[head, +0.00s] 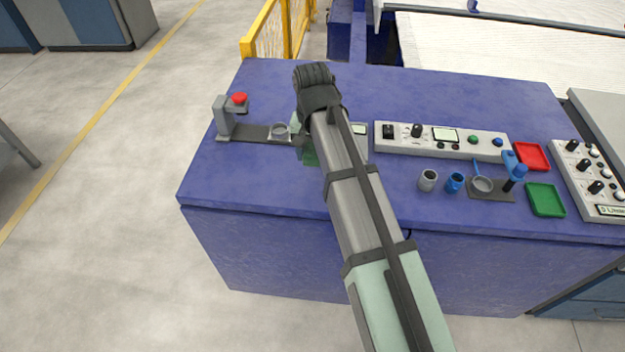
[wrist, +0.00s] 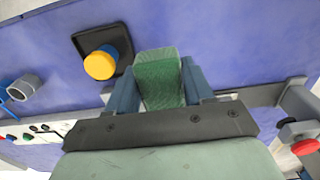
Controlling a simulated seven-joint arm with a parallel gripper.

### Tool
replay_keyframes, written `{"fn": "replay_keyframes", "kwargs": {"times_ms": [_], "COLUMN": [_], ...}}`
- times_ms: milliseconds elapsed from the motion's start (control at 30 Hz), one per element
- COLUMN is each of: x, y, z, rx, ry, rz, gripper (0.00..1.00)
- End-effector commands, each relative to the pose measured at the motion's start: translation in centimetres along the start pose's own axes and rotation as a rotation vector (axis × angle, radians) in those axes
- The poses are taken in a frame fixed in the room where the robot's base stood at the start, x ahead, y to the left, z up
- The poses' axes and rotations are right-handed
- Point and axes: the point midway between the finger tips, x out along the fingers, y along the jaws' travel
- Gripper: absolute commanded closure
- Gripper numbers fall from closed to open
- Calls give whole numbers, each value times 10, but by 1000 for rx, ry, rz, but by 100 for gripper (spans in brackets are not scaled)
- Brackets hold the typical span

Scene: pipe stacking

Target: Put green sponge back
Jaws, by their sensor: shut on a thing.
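The green sponge (wrist: 158,80) is held between the two blue-grey fingers of my gripper (wrist: 158,92) in the wrist view. The fingers press on its left and right sides, and its textured end sticks out past them. I cannot tell whether the sponge touches the table below. In the head view my arm hides most of the gripper; a green patch (head: 309,156) shows beside the arm, probably part of the sponge.
A black tray with a yellow cylinder (wrist: 100,64) lies left of the sponge in the wrist view. The blue table (head: 260,185) also holds a red-knobbed fixture (head: 238,100), a control panel (head: 465,150), a grey pipe (head: 428,181), a blue pipe (head: 455,183), a red tray (head: 532,157) and a green tray (head: 545,200).

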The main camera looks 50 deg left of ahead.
Motion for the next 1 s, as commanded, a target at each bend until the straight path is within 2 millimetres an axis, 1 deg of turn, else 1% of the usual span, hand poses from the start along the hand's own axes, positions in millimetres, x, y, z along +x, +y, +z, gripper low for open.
{"fn": "replay_keyframes", "kwargs": {"times_ms": [167, 300, 400, 567, 833, 900, 1000], "x": [21, 44, 56, 64, 94, 97, 97], "y": [1, 1, 0, 0, 0, 0, 0], "z": [1, 1, 0, 0, 0, 0, 0], "rx": [4, 3, 3, 2, 2, 2, 2], "ry": [-2, -2, -1, 0, 0, 0, 0], "rz": [1, 1, 0, 0, 0, 0, 0], "gripper": [82, 82, 82, 82, 82, 82, 82]}}
